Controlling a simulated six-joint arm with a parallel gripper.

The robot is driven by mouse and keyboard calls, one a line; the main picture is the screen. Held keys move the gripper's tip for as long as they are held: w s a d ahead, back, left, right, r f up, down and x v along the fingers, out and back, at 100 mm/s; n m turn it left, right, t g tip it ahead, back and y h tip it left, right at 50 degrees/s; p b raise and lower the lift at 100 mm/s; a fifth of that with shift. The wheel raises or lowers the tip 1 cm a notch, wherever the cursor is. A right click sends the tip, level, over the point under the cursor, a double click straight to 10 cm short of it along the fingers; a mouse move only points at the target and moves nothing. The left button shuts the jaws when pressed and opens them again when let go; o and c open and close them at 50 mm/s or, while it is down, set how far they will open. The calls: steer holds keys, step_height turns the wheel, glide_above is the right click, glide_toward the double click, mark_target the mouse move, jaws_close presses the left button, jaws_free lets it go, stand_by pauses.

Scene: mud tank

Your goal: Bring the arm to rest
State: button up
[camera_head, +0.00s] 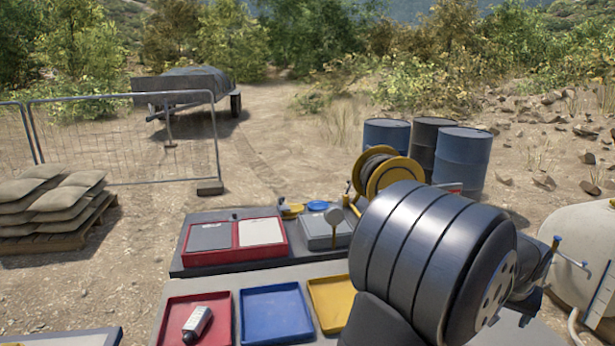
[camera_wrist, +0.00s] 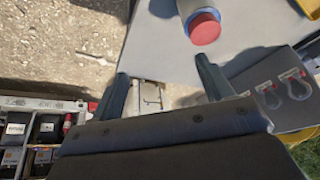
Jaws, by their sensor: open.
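My gripper (camera_wrist: 161,66) shows in the wrist view, its two dark fingers spread apart with nothing between them. Beyond and between the fingers are the ground and a small pale frame-like item that I cannot identify. The gripper itself is not visible in the head view. In that view a large dark ribbed arm part fills the lower right and hides part of the bench.
The wrist view shows a red-ended cylinder (camera_wrist: 204,28) and tagged shackles (camera_wrist: 297,86).

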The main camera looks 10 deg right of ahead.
steer(key=w+a+f+n, duration=0.15)
steer(key=w+a, duration=0.45)
steer(key=w, duration=0.7)
steer(key=w+a+f+n+y, duration=0.1)
steer(key=w+a+n, duration=0.2)
steer(key=w+a, duration=0.9)
steer(key=w+a+f+n+t+y, duration=0.1)
steer(key=w+a+n+y, duration=0.1)
steer(key=w+a, duration=1)
steer(key=shift+a+n, duration=0.85)
steer(key=shift+a, duration=1.75)
steer(key=shift+w, duration=0.1)
